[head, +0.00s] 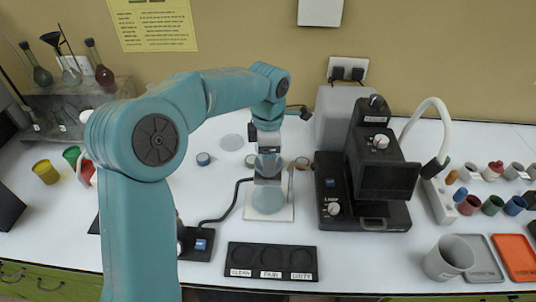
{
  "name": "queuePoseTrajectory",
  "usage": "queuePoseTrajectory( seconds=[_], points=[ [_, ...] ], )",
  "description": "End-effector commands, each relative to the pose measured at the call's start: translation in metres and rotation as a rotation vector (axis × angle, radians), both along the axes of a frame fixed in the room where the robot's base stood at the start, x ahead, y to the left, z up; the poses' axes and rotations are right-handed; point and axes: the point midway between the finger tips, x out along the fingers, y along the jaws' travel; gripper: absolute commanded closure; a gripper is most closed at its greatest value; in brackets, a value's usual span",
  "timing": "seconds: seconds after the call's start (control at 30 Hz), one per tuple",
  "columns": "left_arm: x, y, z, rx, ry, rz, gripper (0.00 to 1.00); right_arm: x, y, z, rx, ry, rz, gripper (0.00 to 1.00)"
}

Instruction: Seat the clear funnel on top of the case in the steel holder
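My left arm reaches in from the left and bends down over the middle of the table. Its gripper (268,152) points down above the steel holder (283,212), which stands on a pale square base. A clear, round-rimmed shape, which looks like the funnel (268,166), is right under the gripper, in line with the holder. I cannot tell whether the fingers are closed on it or whether it touches what is below. The case is not clearly made out; another clear round shape (268,199) shows low in the holder. My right gripper is out of view.
A black microscope-like instrument (370,170) stands close right of the holder. A black three-well tray (271,262), labelled CLEAN, FAIR and DIRTY, lies in front. A grey cup (449,258) and grey and orange trays (516,256) are at right. A cable and black box (197,245) lie left.

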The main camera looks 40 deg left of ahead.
Motion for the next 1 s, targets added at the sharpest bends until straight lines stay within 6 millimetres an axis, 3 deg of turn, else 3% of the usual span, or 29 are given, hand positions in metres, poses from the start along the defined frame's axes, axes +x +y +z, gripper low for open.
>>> queuePoseTrajectory(
  seconds=[0.43,0.47,0.5,0.53,1.0],
  points=[
    [0.0002,0.0007,-0.0032,0.0,0.0,0.0,0.55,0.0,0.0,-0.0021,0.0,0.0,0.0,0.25],
    [0.0002,0.0007,-0.0032,0.0,0.0,0.0,0.15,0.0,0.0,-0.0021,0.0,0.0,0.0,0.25],
    [0.0002,0.0007,-0.0032,0.0,0.0,0.0,0.02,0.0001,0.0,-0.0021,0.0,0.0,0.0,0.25],
    [0.0003,0.0006,-0.0032,0.0,0.0,0.0,0.0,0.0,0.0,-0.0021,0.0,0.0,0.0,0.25],
    [0.0003,0.0006,0.0026,0.0,0.0,0.0,0.0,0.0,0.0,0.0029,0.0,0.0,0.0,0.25]
  ],
)
